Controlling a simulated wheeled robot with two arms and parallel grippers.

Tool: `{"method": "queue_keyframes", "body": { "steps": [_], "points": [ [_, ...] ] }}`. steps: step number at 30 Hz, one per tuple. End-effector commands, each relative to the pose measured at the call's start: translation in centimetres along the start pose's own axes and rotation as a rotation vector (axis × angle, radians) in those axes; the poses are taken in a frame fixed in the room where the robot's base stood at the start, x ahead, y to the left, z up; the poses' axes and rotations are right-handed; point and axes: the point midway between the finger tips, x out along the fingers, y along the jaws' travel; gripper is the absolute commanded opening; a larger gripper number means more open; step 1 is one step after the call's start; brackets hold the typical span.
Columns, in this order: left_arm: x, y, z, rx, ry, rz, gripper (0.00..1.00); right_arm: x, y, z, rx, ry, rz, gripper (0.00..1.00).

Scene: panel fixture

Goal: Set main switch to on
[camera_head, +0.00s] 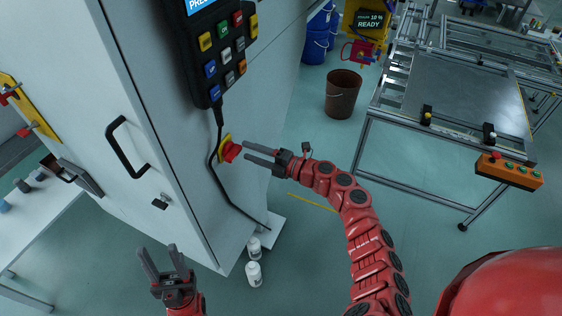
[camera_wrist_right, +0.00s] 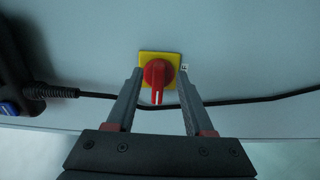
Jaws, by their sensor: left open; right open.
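The main switch is a red rotary knob (camera_head: 231,152) on a yellow plate (camera_head: 224,143), on the side of the grey cabinet. In the right wrist view the knob (camera_wrist_right: 158,75) has its white mark pointing down, towards my gripper. My right gripper (camera_head: 246,151) is open in front of the switch. In the right wrist view its fingers (camera_wrist_right: 160,88) stand to the left and right of the knob, with gaps on both sides; I cannot tell the exact depth. My left gripper (camera_head: 158,252) is open and empty, in front of the cabinet at lower left.
A keypad pendant (camera_head: 218,50) hangs above the switch; its black cable (camera_head: 213,165) runs down beside the plate. The cabinet door has a black handle (camera_head: 127,148). White bottles (camera_head: 254,273) stand on the floor below. A brown bin (camera_head: 342,94) and a metal frame table (camera_head: 455,90) are to the right.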

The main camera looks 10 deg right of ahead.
Motion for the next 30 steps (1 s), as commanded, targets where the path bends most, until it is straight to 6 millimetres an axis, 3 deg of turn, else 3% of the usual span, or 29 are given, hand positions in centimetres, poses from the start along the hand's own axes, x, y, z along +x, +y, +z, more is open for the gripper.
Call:
{"method": "queue_keyframes", "body": {
  "steps": [9, 15, 21, 30],
  "points": [
    [-2.1, 0.1, 0.3, 0.000, 0.000, 0.000, 0.50, -8.5, -0.6, 0.1, 0.001, -0.004, -0.005, 0.53],
    [-2.9, 0.1, 0.5, 0.000, 0.000, 0.000, 0.50, -12.7, -0.3, -0.1, 0.001, 0.001, -0.001, 0.53],
    [-3.1, 0.2, 0.5, 0.000, 0.000, 0.000, 0.50, -14.9, -0.2, 0.0, 0.002, 0.000, -0.001, 0.53],
    [-3.1, 0.2, 0.5, 0.000, 0.000, 0.000, 0.50, -15.3, 0.0, -0.1, 0.001, 0.002, 0.000, 0.53]
  ]
}}
